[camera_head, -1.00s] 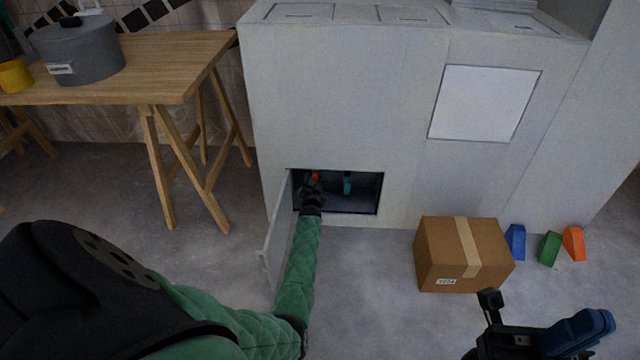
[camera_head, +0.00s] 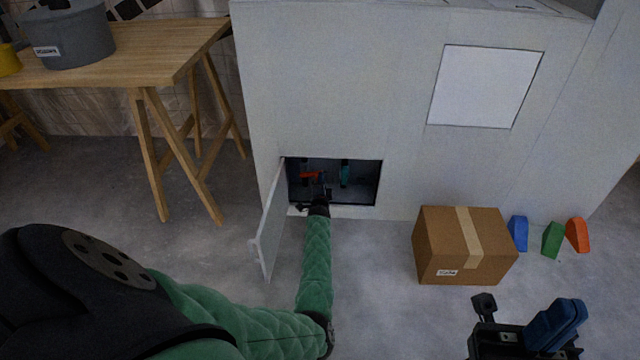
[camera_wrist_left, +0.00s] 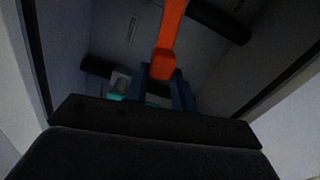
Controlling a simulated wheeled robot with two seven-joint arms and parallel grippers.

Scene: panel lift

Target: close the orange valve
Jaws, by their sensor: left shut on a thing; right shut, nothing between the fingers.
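The orange valve handle (camera_head: 309,175) is inside the low opening of the grey cabinet, lying roughly sideways in the head view. In the left wrist view the orange handle (camera_wrist_left: 168,40) runs down to its end between my fingers. My left gripper (camera_head: 322,190) reaches into the opening; its blue fingers (camera_wrist_left: 166,88) are shut on the end of the handle. A teal valve handle (camera_head: 345,173) hangs upright to the right of the orange one. My right gripper (camera_head: 528,325) is shut and empty, low at the right. The pipe behind the orange handle is mostly dark.
The opened panel door (camera_head: 268,225) stands at the left edge of the opening, close to my left forearm. A cardboard box (camera_head: 440,245) sits on the floor to the right, with blue, green and orange blocks (camera_head: 551,240) beside it. A wooden table (camera_head: 130,60) stands at the left.

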